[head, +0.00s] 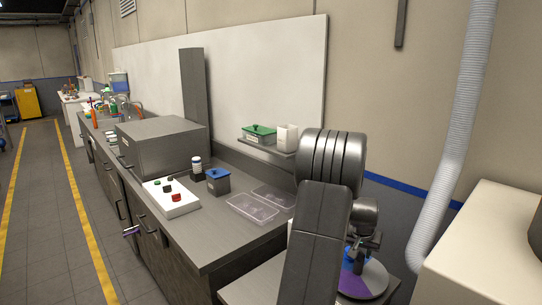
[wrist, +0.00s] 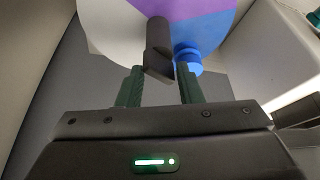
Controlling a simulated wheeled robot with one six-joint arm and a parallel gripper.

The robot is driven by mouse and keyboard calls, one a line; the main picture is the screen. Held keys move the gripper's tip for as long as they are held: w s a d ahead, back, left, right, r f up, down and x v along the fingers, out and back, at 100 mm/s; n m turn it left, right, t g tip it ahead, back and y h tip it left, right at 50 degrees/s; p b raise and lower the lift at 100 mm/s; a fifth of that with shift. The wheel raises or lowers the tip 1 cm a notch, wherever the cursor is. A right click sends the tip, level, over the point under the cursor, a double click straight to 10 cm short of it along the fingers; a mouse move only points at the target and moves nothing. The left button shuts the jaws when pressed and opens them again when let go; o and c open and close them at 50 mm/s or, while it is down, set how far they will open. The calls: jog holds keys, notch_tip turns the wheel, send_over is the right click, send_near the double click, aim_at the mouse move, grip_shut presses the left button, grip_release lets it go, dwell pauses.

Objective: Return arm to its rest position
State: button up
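My arm fills the right foreground of the head view. It is folded, with its end pointing down over a round purple, white and blue disc (head: 375,278), close to my own body. My gripper (head: 366,247) is small and partly hidden by the arm links there. In the wrist view, the two dark green fingers of my gripper (wrist: 161,80) stand apart with a gap between them. A dark post (wrist: 158,40) shows at and beyond the fingertips; I cannot tell how far from them it is. I see nothing clasped.
The bench (head: 235,238) runs left of my arm, with a grey box (head: 160,145), a white block (head: 170,199), a blue-lidded container (head: 217,182) and clear trays (head: 251,208). A wall shelf (head: 265,147) holds a green-lidded box (head: 258,135). A white hose (head: 460,120) hangs at right.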

jog(key=shift+m, duration=0.5)
